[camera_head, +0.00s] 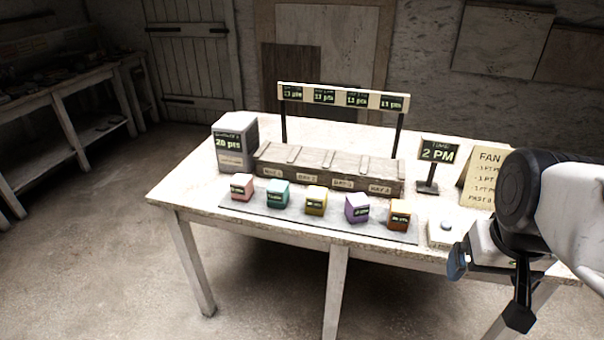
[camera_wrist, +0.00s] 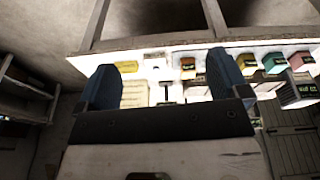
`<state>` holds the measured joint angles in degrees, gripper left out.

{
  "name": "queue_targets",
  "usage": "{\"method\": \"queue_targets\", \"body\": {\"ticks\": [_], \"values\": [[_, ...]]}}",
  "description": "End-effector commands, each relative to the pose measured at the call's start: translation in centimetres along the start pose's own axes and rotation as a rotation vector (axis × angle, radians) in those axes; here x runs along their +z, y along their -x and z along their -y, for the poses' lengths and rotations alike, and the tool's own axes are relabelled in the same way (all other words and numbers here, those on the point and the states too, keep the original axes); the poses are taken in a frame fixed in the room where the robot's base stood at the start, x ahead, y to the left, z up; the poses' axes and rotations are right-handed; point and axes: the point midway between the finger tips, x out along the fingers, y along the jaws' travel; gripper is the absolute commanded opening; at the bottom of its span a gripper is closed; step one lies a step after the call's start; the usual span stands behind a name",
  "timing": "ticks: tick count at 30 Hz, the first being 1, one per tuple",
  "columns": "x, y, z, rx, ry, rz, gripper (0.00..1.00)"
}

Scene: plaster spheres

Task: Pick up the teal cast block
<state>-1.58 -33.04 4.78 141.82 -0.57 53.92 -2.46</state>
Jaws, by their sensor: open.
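The teal cast block (camera_head: 278,194) is a small cube with a dark label on its front. It sits on a grey strip (camera_head: 260,212) along the table's front edge, second from the left in a row, between a pink block (camera_head: 242,187) and a yellow block (camera_head: 316,200). In the wrist view, which is turned over, the teal block (camera_wrist: 274,63) shows at the upper right, outside the fingers. My gripper (camera_head: 488,288) is open and empty at the table's front right corner, well to the right of the teal block. Its two blue fingers (camera_wrist: 164,85) stand wide apart.
A purple block (camera_head: 357,208) and an orange block (camera_head: 399,215) continue the row. Behind stand a low wooden crate (camera_head: 330,165), a grey box (camera_head: 234,142), a raised sign bar (camera_head: 343,97) and a "2 PM" sign (camera_head: 438,152). A pale button box (camera_head: 442,233) sits near my gripper.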

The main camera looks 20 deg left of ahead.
Motion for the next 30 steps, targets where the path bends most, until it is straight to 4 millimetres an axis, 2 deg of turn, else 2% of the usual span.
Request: {"method": "queue_targets", "body": {"ticks": [8,17,30], "values": [[-6.7,-0.2,2.4,-0.017,0.174,0.026,0.94],[-13.9,-1.2,6.0,-0.038,0.371,0.05,0.94],[-23.5,-4.9,13.4,-0.07,0.661,0.085,0.94]]}}
